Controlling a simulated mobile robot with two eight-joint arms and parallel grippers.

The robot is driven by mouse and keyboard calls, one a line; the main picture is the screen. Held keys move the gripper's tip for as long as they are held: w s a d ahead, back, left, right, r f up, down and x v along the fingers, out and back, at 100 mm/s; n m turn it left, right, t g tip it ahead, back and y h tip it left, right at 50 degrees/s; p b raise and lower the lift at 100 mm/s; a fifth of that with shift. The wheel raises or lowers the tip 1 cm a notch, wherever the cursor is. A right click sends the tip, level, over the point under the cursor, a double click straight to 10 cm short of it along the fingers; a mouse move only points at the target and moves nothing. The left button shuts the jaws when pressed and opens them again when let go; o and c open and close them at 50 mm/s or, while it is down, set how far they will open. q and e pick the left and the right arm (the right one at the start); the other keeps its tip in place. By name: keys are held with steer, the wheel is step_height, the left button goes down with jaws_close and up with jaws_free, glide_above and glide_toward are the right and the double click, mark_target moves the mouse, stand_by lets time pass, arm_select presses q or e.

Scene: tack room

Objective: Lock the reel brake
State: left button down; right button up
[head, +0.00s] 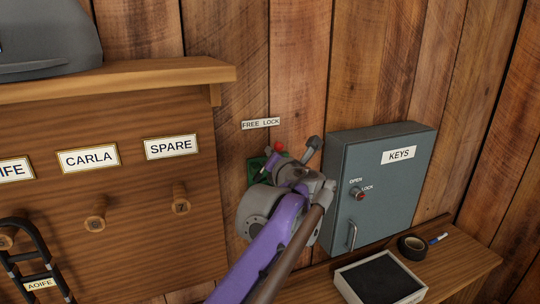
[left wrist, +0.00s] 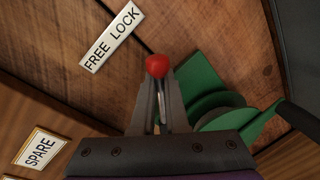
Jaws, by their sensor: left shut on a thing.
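The reel brake lever has a red ball knob (head: 279,147) and a thin metal rod. It stands by the green reel (head: 254,171) on the plank wall, under the FREE LOCK label (head: 261,124). The knob sits nearer the LOCK end of that label. My left gripper (left wrist: 160,100) is shut on the lever rod just below the red knob, which also shows in the left wrist view (left wrist: 157,66). In the head view my purple and grey arm hides much of the reel. My right gripper is in neither view.
A grey KEYS cabinet (head: 377,185) stands close right of my arm. A peg board (head: 130,205) with a shelf is at the left; a bridle hangs there. A bench (head: 455,262) below holds a tray (head: 350,288) and black tape (head: 411,247). The reel's black-handled crank (left wrist: 297,117) is right of my fingers.

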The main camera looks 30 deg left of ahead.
arm_select(q)
steer(key=shift+w+d+f+m, duration=0.1)
steer(key=shift+f+m, duration=0.05)
steer(key=shift+m, duration=0.15)
stand_by(0.4)
steer(key=c, duration=0.9)
jaws_free()
steer(key=shift+c, duration=0.2)
steer(key=shift+d, duration=0.1)
steer(key=b+v, duration=0.1)
steer(key=v, duration=0.9)
steer(key=shift+s+d, duration=0.2)
steer(key=shift+s, duration=0.15)
